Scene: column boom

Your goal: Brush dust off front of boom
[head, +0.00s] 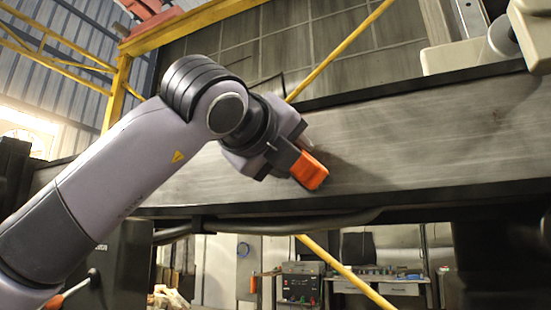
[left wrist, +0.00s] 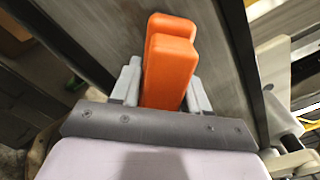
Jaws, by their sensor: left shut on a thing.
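The boom (head: 430,138) is a long grey beam with dark top and bottom edges, running across the head view; its front face has cloudy, streaky patches. It also shows in the left wrist view (left wrist: 215,75). My left gripper (head: 294,160) is in front of the boom's face, around mid-height. It is shut on an orange block-like brush (head: 309,171), which also shows between the grey fingers in the left wrist view (left wrist: 168,65). No bristles can be made out, and I cannot tell whether the brush touches the boom. My right gripper is not in view.
Beige blocks and a pale cylinder (head: 503,38) sit at the boom's upper right. Yellow bars (head: 340,48) run behind the boom. A dark cable (head: 290,226) hangs along its underside. A workbench (head: 388,285) stands far below. The face right of my gripper is clear.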

